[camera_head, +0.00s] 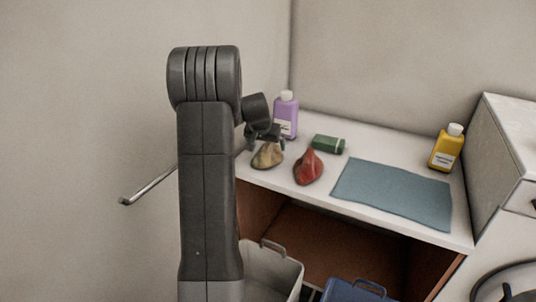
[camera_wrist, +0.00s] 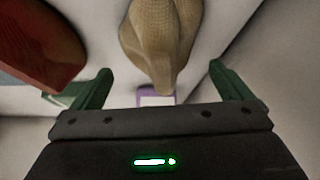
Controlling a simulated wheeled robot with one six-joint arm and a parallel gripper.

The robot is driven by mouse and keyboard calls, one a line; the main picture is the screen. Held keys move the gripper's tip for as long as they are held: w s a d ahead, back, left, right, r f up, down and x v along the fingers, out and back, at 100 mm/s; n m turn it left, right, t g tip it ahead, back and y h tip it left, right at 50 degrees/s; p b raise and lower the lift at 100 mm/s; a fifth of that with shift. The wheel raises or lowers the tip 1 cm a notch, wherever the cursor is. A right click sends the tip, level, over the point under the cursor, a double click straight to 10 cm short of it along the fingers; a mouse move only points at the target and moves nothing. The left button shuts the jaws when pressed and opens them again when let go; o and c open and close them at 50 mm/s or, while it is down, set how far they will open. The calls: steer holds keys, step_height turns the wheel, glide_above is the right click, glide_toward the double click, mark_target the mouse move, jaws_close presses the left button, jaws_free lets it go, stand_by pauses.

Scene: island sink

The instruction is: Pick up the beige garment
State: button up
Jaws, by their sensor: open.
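The beige garment (camera_head: 267,156) is a small crumpled heap on the left part of the white counter, close to its front edge. In the wrist view the beige garment (camera_wrist: 158,42) lies at the top middle, just beyond the fingertips and roughly in line with the gap between them. My gripper (camera_wrist: 160,78) is open and empty, with its two dark green-tinted fingers spread apart. In the head view my gripper (camera_head: 264,141) is just behind and above the garment, partly hidden by my arm. I cannot tell whether a finger touches the cloth.
A red garment (camera_head: 308,167) lies right of the beige one. A blue cloth (camera_head: 395,193) and a yellow bottle (camera_head: 446,149) are further right. A grey bin (camera_head: 272,274) and a blue bin (camera_head: 352,291) are below.

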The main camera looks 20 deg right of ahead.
mark_target(268, 144)
steer(key=x, duration=0.3)
steer(key=shift+w+d+p, duration=0.3)
steer(key=shift+d+p, duration=0.05)
steer(key=shift+p, duration=0.05)
steer(key=shift+w+d+f, duration=0.1)
steer(key=shift+w+f, duration=0.05)
steer(key=shift+f, duration=0.35)
steer(key=c, duration=1.1)
